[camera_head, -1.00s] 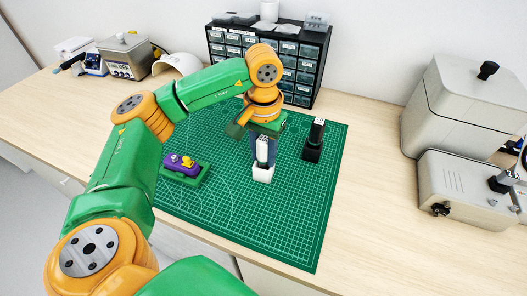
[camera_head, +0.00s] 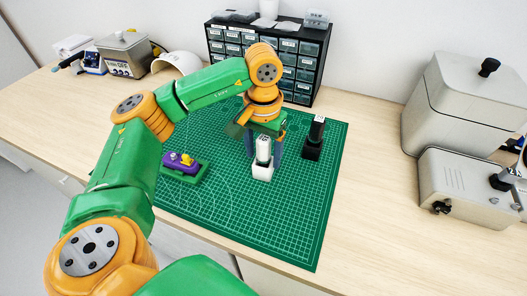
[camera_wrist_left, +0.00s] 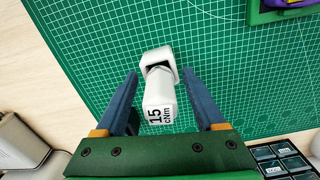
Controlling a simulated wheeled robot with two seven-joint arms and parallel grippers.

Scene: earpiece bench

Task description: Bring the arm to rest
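My left gripper (camera_head: 264,157) is over the green mat (camera_head: 230,220), open, with one blue finger on each side of a white driver (camera_head: 263,148). The driver stands upright in a white holder (camera_head: 262,172). In the left wrist view the driver (camera_wrist_left: 160,100) is marked "15 cNm". It sits between the spread fingers (camera_wrist_left: 160,76) with a visible gap on both sides, and its holder (camera_wrist_left: 157,57) is beyond. My right gripper is not in view.
A black driver (camera_head: 317,130) stands in a black holder (camera_head: 312,152) to the right. A purple piece with a yellow part (camera_head: 183,163) lies on a green block to the left. A drawer cabinet (camera_head: 302,75) stands behind. Grey machines (camera_head: 460,110) are at right.

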